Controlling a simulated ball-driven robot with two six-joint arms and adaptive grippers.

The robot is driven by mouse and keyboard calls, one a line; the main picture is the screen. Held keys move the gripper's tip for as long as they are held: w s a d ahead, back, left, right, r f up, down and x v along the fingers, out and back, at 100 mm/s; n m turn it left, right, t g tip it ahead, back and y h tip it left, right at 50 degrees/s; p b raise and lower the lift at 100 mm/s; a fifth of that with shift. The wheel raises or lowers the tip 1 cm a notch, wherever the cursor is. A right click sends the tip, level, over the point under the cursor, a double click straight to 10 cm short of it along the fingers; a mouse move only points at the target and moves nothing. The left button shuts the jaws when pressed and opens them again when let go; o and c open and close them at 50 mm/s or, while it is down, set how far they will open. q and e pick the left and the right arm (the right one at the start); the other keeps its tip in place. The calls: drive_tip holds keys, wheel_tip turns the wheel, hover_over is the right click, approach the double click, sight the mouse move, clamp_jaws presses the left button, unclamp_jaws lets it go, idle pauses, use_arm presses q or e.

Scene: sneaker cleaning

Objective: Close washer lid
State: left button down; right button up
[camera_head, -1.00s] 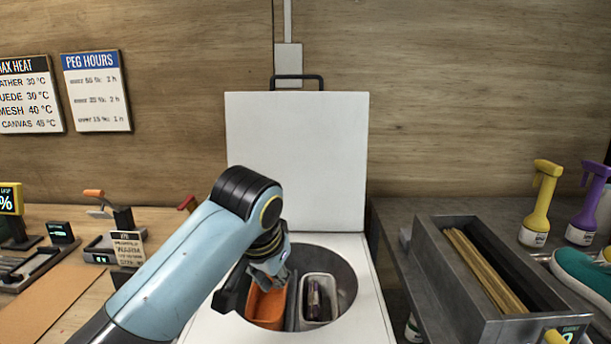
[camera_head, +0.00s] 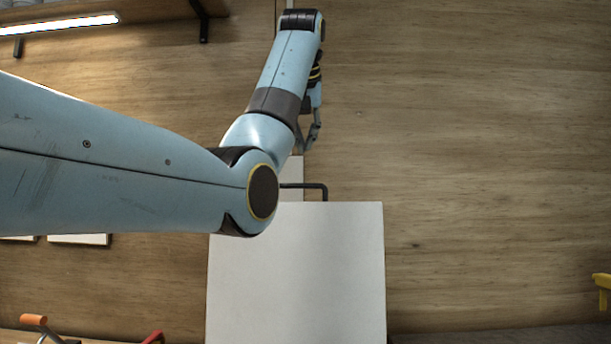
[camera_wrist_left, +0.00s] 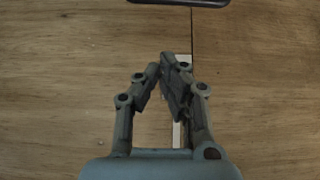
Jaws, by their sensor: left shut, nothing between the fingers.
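The white washer lid (camera_head: 300,270) stands upright and open in the head view, against the wooden wall. Its black handle (camera_head: 325,192) sticks up from the top edge, partly hidden behind my left arm. Part of a black bar, likely the handle (camera_wrist_left: 180,2), shows at the top of the left wrist view. My left gripper (camera_head: 313,143) hangs above the lid's top edge, a little above the handle in the picture and apart from it. Its fingers (camera_wrist_left: 165,75) are shut and empty. The washer body and drum are out of view. My right gripper is not in view.
The wooden wall (camera_head: 480,150) fills the background. A lit lamp (camera_head: 60,25) and a bracket (camera_head: 200,22) are at upper left. An orange-handled tool (camera_head: 35,320) is at lower left and a yellow spray bottle (camera_head: 602,285) at the right edge.

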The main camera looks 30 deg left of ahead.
use_arm(q)
drive_tip(key=shift+w+a+f+b, duration=0.1)
drive_tip(key=shift+w+f+b, duration=0.05)
drive_tip(key=shift+f+b, duration=0.4)
drive_tip(key=shift+w+a+f+b, duration=0.1)
drive_tip(key=shift+w+f+b, duration=0.05)
drive_tip(key=shift+f+b, duration=0.3)
drive_tip(key=f, duration=0.1)
drive_tip(key=f+p, duration=0.1)
drive_tip(key=f, duration=0.1)
drive_tip(key=w+f, duration=0.1)
drive_tip(key=f, duration=0.1)
drive_tip(key=shift+w+a+f+p, duration=0.1)
drive_tip(key=shift+a+f+p, duration=0.15)
drive_tip(key=shift+a+p, duration=0.1)
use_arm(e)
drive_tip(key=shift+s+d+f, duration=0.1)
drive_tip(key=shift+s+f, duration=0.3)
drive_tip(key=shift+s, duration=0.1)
